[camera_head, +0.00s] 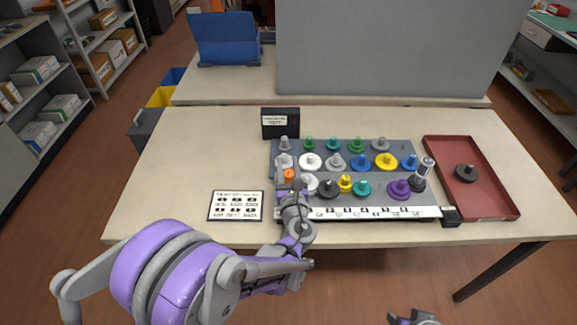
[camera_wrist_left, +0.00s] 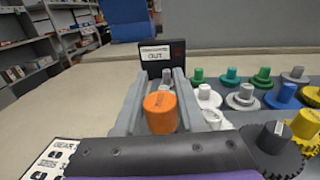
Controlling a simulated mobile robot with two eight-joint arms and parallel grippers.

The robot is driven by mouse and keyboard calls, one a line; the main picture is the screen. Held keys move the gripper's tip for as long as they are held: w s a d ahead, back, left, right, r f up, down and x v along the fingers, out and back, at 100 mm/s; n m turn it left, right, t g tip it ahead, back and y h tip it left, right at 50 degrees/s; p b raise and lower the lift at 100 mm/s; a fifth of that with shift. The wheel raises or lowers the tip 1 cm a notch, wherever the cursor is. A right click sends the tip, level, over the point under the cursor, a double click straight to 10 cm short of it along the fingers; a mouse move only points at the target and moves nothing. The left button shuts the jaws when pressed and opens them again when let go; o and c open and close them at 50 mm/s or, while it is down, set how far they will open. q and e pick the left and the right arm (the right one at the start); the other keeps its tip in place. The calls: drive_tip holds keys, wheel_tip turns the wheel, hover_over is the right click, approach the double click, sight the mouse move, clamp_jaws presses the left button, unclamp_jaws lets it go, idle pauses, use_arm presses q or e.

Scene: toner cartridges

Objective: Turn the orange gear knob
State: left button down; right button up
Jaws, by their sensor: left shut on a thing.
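The orange gear knob (camera_head: 289,174) stands at the left side of the grey gear board (camera_head: 402,150), in the second row from the front. In the left wrist view the orange knob (camera_wrist_left: 160,113) is upright between two grey fingers. My left gripper (camera_head: 290,182) is shut on it, its arm reaching in from the front. The knob's lower part and any gear beneath it are hidden. My right gripper (camera_head: 413,318) shows only as a tip at the bottom edge, and its jaw state cannot be told.
Several coloured gears, among them a white gear (camera_head: 310,161) and a black gear (camera_head: 327,188), crowd close to the right. A black sign box (camera_head: 281,123) stands behind. A printed card (camera_head: 236,205) lies left. A red tray (camera_head: 486,205) is at the right. The table's left side is clear.

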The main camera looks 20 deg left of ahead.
use_arm(q)
drive_tip(key=c, duration=0.5)
unclamp_jaws()
drive_tip(key=shift+s, duration=0.1)
drive_tip(key=b+v, duration=0.1)
drive_tip(key=v, duration=0.9)
drive_tip(key=shift+s+d, duration=0.15)
drive_tip(key=shift+s, duration=0.15)
